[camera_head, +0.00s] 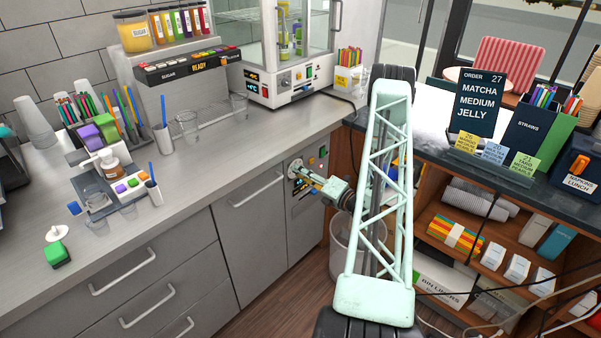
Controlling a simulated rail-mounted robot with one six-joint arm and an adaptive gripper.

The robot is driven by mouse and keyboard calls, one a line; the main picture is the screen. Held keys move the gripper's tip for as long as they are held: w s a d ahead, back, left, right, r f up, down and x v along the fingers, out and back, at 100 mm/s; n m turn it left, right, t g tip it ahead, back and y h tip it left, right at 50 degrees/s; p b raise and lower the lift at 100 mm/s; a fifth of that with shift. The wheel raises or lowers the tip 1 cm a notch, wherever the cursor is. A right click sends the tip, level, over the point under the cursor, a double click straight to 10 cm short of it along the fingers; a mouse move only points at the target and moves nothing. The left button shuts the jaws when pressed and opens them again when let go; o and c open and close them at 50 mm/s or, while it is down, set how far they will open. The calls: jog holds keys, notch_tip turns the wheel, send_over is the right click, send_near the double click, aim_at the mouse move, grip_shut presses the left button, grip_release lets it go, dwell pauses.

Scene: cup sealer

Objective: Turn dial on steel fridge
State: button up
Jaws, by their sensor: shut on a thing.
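The steel fridge (250,225) is the grey cabinet front under the counter, with a control panel (308,212) at its right end. The dial (296,169) is a pale round part near the panel's upper left, partly covered by my gripper. My gripper (302,176) reaches in from the right and is shut on the dial. My pale green lattice arm link stands in the front. Small green (320,151) and red (322,165) lights or buttons show on the panel to the right of the dial. The fine detail of the fingertips is too small to tell.
A bin (345,250) stands on the floor below my wrist. The order counter (450,160) with shelves below is close on the right. A white glass-doored cabinet (292,85) stands on the steel worktop above. Drawer handles (122,272) stick out at the left.

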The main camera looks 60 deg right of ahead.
jog(key=m+p, duration=0.2)
jog(key=m, duration=0.7)
jog(key=shift+r, duration=0.15)
jog(key=shift+m, duration=0.4)
jog(key=o, duration=0.8)
jog(key=shift+o, duration=0.2)
jog(key=shift+s, duration=0.15)
jog(key=s+a, duration=0.1)
jog(key=s, duration=1)
jog(key=shift+s+a, duration=0.3)
jog(key=shift+a, duration=0.1)
dwell(0.3)
